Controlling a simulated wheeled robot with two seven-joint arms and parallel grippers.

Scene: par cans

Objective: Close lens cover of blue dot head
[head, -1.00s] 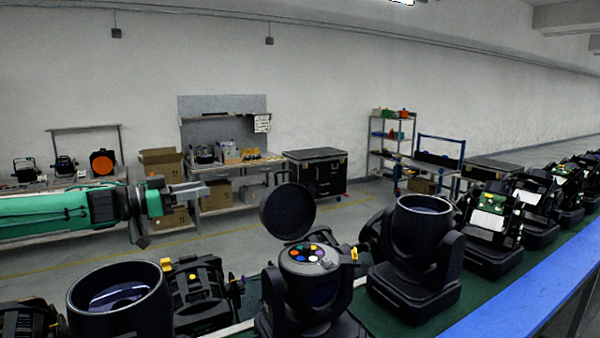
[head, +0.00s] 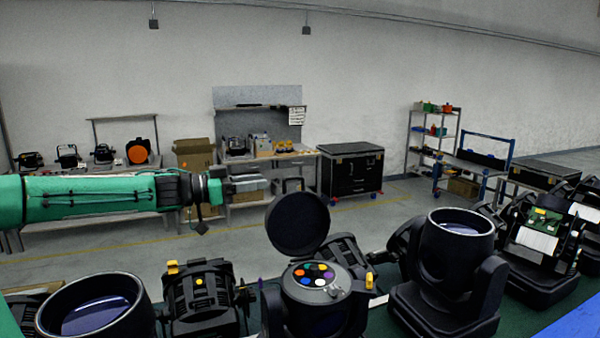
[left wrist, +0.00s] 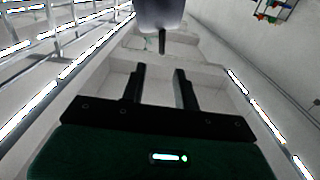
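A black moving head (head: 318,305) stands on the bench in the lower middle of the head view. Its round lens cover (head: 297,222) stands open, tilted up behind the top, and a wheel of coloured dots (head: 314,274), blue among them, shows. I cannot tell whether a separate blue marking is on the head. My left gripper (head: 230,186) is in the air, to the left of the cover and apart from it. The left wrist view shows its two black fingers (left wrist: 158,85) spread with nothing between them. My right gripper is in neither view.
A head with a glass lens (head: 450,250) stands to the right, another (head: 95,305) at the lower left. A yellow-tabbed unit (head: 203,300) sits between the left one and the open head. The blue bench edge (head: 572,320) runs at lower right.

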